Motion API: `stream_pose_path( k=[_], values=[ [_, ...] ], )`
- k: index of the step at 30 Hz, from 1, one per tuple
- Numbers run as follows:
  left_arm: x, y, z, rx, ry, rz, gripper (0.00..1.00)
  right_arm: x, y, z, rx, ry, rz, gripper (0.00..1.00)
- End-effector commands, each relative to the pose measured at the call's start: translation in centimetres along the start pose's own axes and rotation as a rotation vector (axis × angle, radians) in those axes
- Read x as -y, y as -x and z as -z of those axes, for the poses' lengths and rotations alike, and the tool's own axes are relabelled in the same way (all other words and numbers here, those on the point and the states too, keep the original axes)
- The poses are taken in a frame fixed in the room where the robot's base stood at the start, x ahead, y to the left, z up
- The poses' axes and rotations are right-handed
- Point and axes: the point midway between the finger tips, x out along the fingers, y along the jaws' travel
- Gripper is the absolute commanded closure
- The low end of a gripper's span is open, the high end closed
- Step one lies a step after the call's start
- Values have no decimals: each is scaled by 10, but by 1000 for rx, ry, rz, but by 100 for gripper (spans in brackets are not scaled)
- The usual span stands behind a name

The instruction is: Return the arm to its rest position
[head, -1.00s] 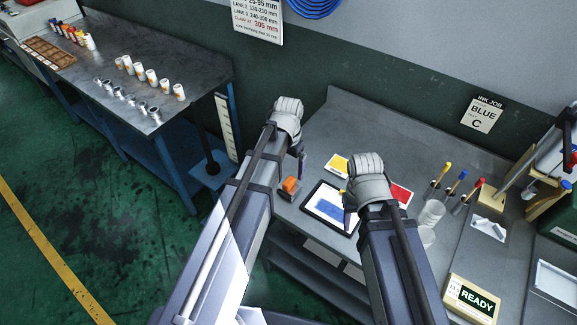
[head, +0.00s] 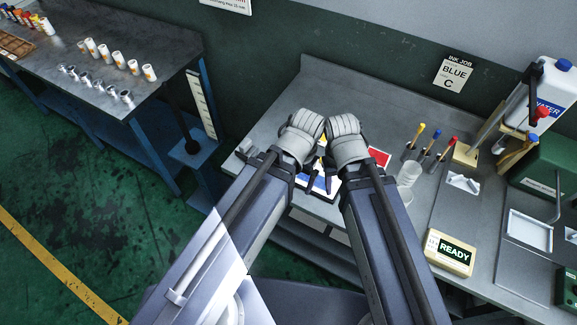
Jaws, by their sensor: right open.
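My right arm comes up from the lower right. Its gripper (head: 332,181) is mostly hidden by its own pale wrist and points down over the bench (head: 400,115). It is open, with nothing seen in it. My left arm comes up from the lower left. Its pale wrist (head: 302,135) is close beside the right one, and its jaws are hidden or too dark to read. Below both wrists lie a white-and-blue card (head: 322,180) and a red card (head: 379,157), partly covered by the arms.
Right of my right arm stand a clear cup (head: 408,175), several coloured-top tools (head: 437,147) and a READY box (head: 450,253). A water container (head: 548,95) is at far right. Another bench (head: 165,45) with white cups is at left. The green floor (head: 90,220) is open.

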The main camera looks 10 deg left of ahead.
Motion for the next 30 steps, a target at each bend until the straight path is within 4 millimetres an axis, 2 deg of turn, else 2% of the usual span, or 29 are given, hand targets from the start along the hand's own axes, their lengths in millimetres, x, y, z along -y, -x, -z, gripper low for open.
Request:
stream_pose_path(
  k=[5,10,30],
  values=[
    [0,-1,1,0,0,-1,0,0,-1,0,0,0,0,50],
    [-1,-17,2,0,0,-1,0,2,-17,1,0,0,0,50],
    [-1,-17,2,0,0,-1,0,2,-17,1,0,-1,0,50]
  ],
)
